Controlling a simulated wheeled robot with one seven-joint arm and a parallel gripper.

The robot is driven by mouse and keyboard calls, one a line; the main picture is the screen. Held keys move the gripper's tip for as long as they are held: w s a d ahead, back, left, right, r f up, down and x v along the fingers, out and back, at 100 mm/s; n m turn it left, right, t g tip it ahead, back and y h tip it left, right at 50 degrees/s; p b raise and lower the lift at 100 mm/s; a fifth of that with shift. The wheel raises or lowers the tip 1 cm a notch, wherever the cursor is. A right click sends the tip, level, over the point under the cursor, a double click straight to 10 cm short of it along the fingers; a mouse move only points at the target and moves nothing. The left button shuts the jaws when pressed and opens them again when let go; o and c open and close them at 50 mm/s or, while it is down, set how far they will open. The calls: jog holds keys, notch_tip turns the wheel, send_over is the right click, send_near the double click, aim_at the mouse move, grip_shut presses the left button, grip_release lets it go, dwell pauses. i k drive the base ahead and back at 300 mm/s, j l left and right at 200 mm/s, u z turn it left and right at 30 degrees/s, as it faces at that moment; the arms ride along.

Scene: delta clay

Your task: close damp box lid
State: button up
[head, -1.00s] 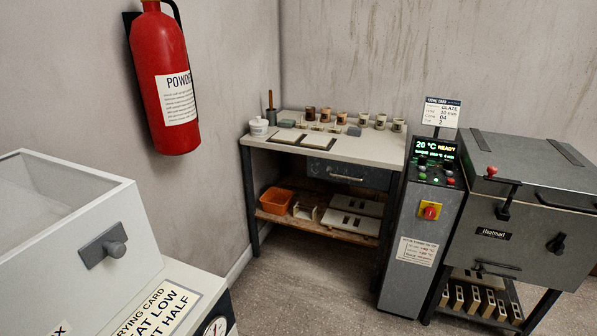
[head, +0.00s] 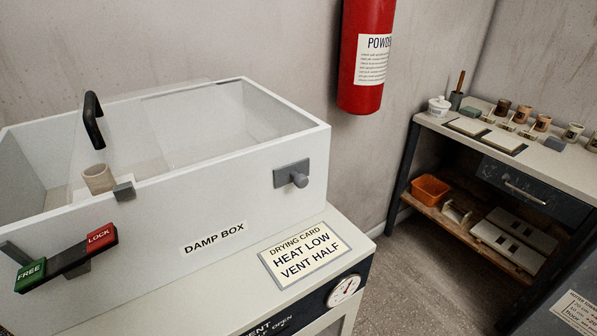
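The white damp box (head: 215,200) stands at the left on a cabinet, labelled DAMP BOX on its front. A clear lid panel (head: 135,135) with a black handle (head: 93,120) shows at its top. I cannot tell exactly how far the lid covers the opening. A beige clay cup (head: 98,179) is visible inside the box at the left. A black lever with a red LOCK end (head: 101,237) and a green FREE end (head: 30,274) is on the front at the left. A grey knob (head: 299,180) is on the front at the right. My gripper is not in view.
The cabinet top holds a drying card (head: 305,252), with a dial (head: 344,290) below. A red fire extinguisher (head: 366,55) hangs on the wall behind. A workbench (head: 500,150) with pots stands at the right. Floor (head: 420,265) is free between cabinet and bench.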

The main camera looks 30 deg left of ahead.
aim_at(92, 109)
jog(key=u, duration=1.45)
jog(key=i+l+u, duration=0.15)
jog(key=l+u, duration=0.15)
jog(key=l, duration=0.7)
jog(key=l+u, duration=0.3)
jog(key=l, duration=0.7)
